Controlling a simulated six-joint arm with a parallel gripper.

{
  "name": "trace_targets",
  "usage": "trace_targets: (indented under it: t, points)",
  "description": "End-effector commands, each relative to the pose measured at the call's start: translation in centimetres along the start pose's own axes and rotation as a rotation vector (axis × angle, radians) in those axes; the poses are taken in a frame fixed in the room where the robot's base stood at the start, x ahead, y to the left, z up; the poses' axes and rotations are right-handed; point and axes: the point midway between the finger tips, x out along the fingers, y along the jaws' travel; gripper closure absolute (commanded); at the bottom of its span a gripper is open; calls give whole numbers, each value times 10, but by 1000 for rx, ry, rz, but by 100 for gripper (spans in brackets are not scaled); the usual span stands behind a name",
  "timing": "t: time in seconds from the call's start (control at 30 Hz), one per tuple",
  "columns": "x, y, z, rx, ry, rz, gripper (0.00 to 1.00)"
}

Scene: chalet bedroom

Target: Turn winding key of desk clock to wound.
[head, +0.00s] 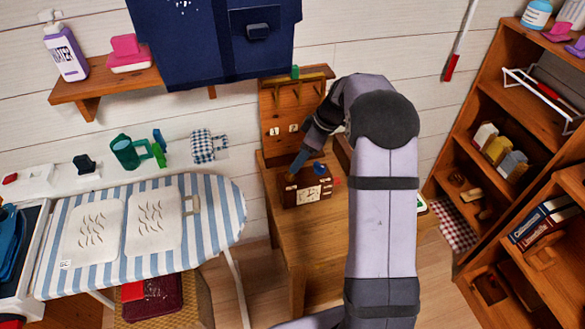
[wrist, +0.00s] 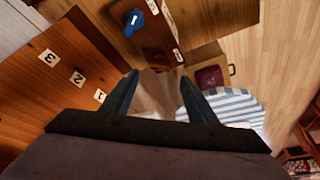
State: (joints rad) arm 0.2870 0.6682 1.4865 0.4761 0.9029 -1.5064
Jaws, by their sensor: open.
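The desk clock (head: 291,196) is a dark brown wooden box with a pale dial, standing on a wooden desk in the head view. A blue knob-like part, apparently the winding key (head: 318,168), shows at its upper right. In the wrist view the blue key (wrist: 133,21), with a white mark, sits on a wooden face (wrist: 155,43) at the top, beyond and left of my fingertips. My gripper (wrist: 157,84) is open, with nothing between its fingers. In the head view my gripper (head: 299,163) is just above and behind the clock; its fingers partly overlap and I cannot tell whether they touch it.
A wooden panel with number tags (wrist: 77,78) is close on the left in the wrist view. The desk (head: 309,228) is clear in front of the clock. A striped ironing board (head: 220,215) stands left, a wooden shelf unit (head: 487,130) right.

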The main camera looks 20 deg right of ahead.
Motion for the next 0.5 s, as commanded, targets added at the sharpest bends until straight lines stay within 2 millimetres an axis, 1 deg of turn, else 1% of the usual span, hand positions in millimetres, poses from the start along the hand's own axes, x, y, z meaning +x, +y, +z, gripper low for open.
trace_targets:
  t: [0.17,0.4,0.5]
  points:
    - [17,-2,-1,1,-2,-5,47]
    - [48,-2,0,2,-2,-4,47]
    - [58,-1,0,2,-2,-4,47]
